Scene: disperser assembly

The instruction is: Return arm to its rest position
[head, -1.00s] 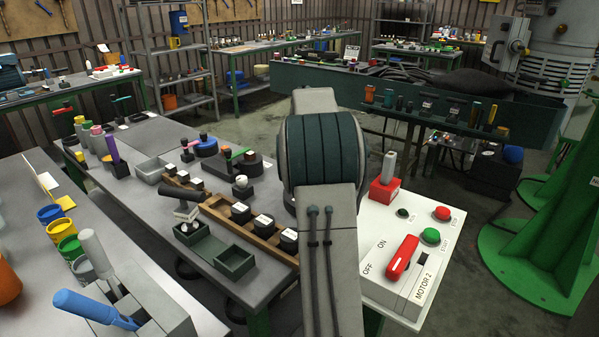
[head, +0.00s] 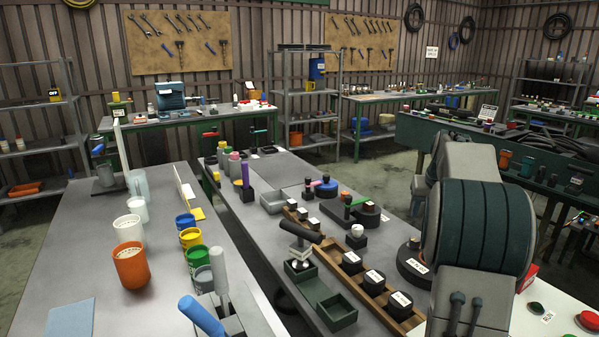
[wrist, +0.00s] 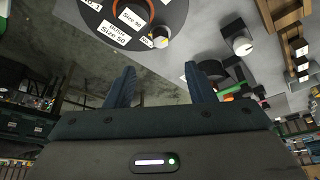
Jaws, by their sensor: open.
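My gripper (wrist: 160,88) shows in the wrist view with its two blue fingers spread apart and nothing between them. It is above the bench area, clear of the objects on it. A round dark dial with size labels (wrist: 118,20) lies beyond the fingertips, with a white-and-yellow knob (wrist: 159,37) at its edge. In the head view my arm fills the right side, and my gripper is out of sight there.
A grey bench (head: 75,235) at left holds an orange cup (head: 130,265) and several coloured cups. The middle bench carries a wooden rack (head: 350,265) of labelled black blocks and a green tray (head: 337,312). Open floor lies beyond the benches.

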